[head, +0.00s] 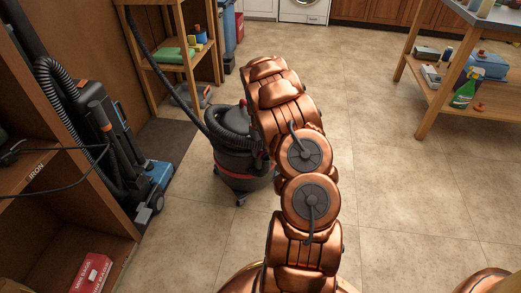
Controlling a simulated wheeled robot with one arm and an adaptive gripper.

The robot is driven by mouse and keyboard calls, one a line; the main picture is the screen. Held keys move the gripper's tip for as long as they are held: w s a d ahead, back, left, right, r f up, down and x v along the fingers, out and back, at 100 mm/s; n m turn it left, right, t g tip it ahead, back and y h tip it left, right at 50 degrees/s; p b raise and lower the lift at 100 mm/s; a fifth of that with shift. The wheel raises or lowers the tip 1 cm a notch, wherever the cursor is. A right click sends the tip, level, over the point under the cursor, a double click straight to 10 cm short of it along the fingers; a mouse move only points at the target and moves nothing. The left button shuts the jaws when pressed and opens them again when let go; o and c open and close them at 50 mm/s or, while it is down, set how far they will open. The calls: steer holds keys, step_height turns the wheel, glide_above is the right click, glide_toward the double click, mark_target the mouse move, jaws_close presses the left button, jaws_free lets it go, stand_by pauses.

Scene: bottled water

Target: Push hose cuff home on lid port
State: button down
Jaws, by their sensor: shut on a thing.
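A dark grey canister vacuum (235,158) with a red band stands upright on casters on the floor, left of and partly behind my copper arm. A black ribbed hose (232,122) curves around the top of its lid. A thinner black tube rises from the vacuum to the upper left, past the wooden shelf. My arm covers the right side of the lid. The hose cuff and the lid port cannot be made out. My gripper is hidden beyond the arm links, so its hold and its contact with the cuff do not show.
An upright vacuum (112,140) stands at left by a wooden cabinet with a red box (90,273) low inside. A wooden shelf (172,66) holds a green folded cloth. A bench (428,101) with a spray bottle stands at right. The tiled floor between is clear.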

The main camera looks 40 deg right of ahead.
steer(key=c, duration=0.6)
jaws_free()
step_height(320, 180, up, 12)
steer(key=shift+r, duration=0.1)
stand_by(0.4)
step_height(320, 180, up, 10)
steer(key=p, duration=0.4)
steer(key=shift+w, duration=0.1)
stand_by(0.8)
stand_by(0.4)
